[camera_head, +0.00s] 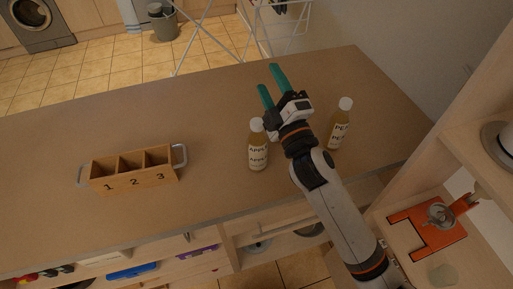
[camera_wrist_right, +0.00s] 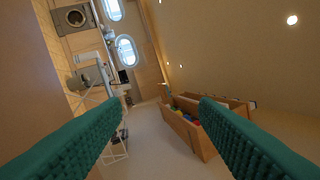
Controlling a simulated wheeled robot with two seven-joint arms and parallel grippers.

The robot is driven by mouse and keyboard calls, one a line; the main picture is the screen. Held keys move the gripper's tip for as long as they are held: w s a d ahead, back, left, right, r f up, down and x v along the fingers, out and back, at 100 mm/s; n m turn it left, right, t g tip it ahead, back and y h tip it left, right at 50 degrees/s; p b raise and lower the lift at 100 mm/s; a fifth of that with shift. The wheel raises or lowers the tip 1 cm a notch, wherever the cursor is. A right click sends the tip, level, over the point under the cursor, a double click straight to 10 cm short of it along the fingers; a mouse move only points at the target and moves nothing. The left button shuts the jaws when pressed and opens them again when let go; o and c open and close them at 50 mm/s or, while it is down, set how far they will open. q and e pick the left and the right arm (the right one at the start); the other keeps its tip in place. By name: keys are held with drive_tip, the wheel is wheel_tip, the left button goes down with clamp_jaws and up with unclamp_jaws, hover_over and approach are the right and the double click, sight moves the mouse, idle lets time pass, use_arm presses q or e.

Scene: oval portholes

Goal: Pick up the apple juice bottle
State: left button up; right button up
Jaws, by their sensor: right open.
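The apple juice bottle (camera_head: 258,146) stands upright on the brown table (camera_head: 120,130), with a white cap and a label starting "APP". A second bottle (camera_head: 338,124), with a white cap and a label starting "PE", stands to its right. My right gripper (camera_head: 272,84) is above the table, between and beyond the two bottles, with its green fingers apart and empty. The fingers also show in the right wrist view (camera_wrist_right: 160,125) with nothing between them. Neither bottle shows in the right wrist view. My left gripper is not in view.
A wooden box (camera_head: 132,170) with compartments numbered 1, 2, 3 and metal handles stands left on the table. A shelf unit (camera_head: 455,130) with an orange object (camera_head: 427,226) is at the right. The table's left and far areas are clear.

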drive_tip(key=s+a+r+n+g+y, duration=0.3)
drive_tip(key=a+r+n+g+y, duration=0.6)
drive_tip(key=n, duration=0.7)
drive_tip(key=s+a+n+g+y, duration=0.5)
drive_tip(key=a+n+g, duration=0.5)
drive_tip(key=n, duration=0.7)
drive_tip(key=n+h, duration=1.3)
drive_tip(key=h, duration=0.9)
hover_over(257, 122)
wheel_tip(257, 122, down, 9)
drive_tip(key=shift+g, duration=0.3)
drive_tip(key=f+p, duration=0.1)
drive_tip(key=f, duration=0.1)
drive_tip(key=f+p, duration=0.2)
drive_tip(key=f, duration=0.1)
drive_tip(key=shift+w+d+f, duration=0.25)
drive_tip(key=shift+d+f, duration=0.1)
drive_tip(key=shift+f+p, duration=0.2)
drive_tip(key=shift+p, duration=0.25)
drive_tip(key=f+p, duration=0.2)
drive_tip(key=f, duration=0.1)
drive_tip(key=f+p, duration=0.1)
drive_tip(key=shift+s+a+f, duration=0.15)
drive_tip(key=shift+s+a, duration=0.1)
drive_tip(key=shift+a, duration=0.1)
drive_tip(key=shift+f, duration=0.3)
clamp_jaws()
